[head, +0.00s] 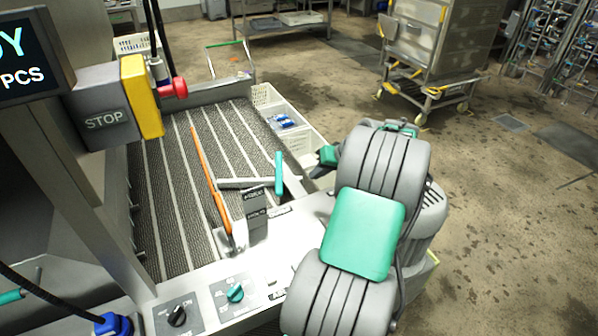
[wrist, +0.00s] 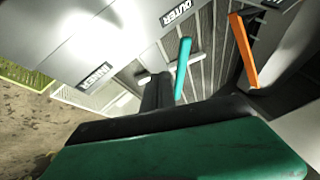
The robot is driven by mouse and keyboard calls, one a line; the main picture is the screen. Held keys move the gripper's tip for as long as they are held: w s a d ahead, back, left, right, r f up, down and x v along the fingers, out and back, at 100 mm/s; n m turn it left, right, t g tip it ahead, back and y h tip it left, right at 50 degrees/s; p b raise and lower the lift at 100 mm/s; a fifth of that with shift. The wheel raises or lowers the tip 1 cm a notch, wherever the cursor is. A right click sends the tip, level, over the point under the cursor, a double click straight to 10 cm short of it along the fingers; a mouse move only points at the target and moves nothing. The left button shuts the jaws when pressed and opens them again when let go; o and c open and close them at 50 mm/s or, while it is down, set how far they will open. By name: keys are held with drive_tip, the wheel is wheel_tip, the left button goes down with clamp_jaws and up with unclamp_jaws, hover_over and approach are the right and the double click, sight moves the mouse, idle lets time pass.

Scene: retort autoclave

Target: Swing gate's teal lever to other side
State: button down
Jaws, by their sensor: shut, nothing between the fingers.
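The gate's teal lever (head: 279,174) stands at the right end of a grey bar (head: 245,183) over the conveyor's near right side. It also shows upright in the wrist view (wrist: 182,68). The orange gate arm (head: 205,165) runs lengthwise over the belt, left of the lever; it is at the upper right of the wrist view (wrist: 243,48). My gripper (wrist: 157,92) appears as dark fingers, shut and empty, below and left of the lever in the wrist view; I see no clear contact.
A black-faced bracket (head: 255,222) stands by the gate's pivot. A control panel (head: 205,302) with knobs is in front. A yellow-edged STOP box (head: 105,118) hangs at left. A white crate (head: 268,95) stands beyond the belt. The floor at right is open.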

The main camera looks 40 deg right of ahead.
drive_tip(key=p+x, duration=0.1)
drive_tip(key=x, duration=0.7)
drive_tip(key=shift+w+a+f, duration=0.1)
drive_tip(key=shift+w+f, duration=0.15)
drive_tip(key=shift+w, duration=0.05)
drive_tip(key=shift+w+a+r+p, duration=0.15)
drive_tip(key=shift+w+a+p, duration=0.45)
drive_tip(key=shift+w+a, duration=0.55)
drive_tip(key=shift+a, duration=0.25)
